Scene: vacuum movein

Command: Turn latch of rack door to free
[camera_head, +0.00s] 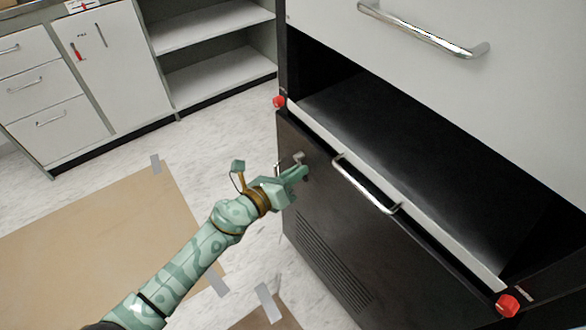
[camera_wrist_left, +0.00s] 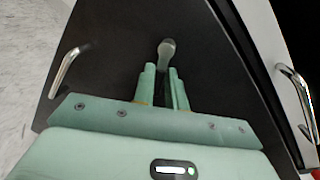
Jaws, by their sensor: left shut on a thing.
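The rack door (camera_head: 345,225) is a dark panel with a vent grille low on it, on the front of the black rack at right. A small silver latch (camera_head: 299,156) sits near its upper left corner. The latch (camera_wrist_left: 166,47) also shows in the left wrist view, just at the fingertips, its lower end between them. My left gripper (camera_head: 304,173) reaches in from the left and is shut on the latch. The left wrist view shows both its fingers (camera_wrist_left: 162,72) close together. My right gripper is not in view.
A silver handle (camera_head: 366,185) stands out from the rack front, right of the latch. Red knobs (camera_head: 279,102) (camera_head: 508,305) flank the open dark bay. A white drawer (camera_head: 500,60) is above. Cabinets (camera_head: 105,60) stand behind; floor at left carries taped brown board (camera_head: 100,235).

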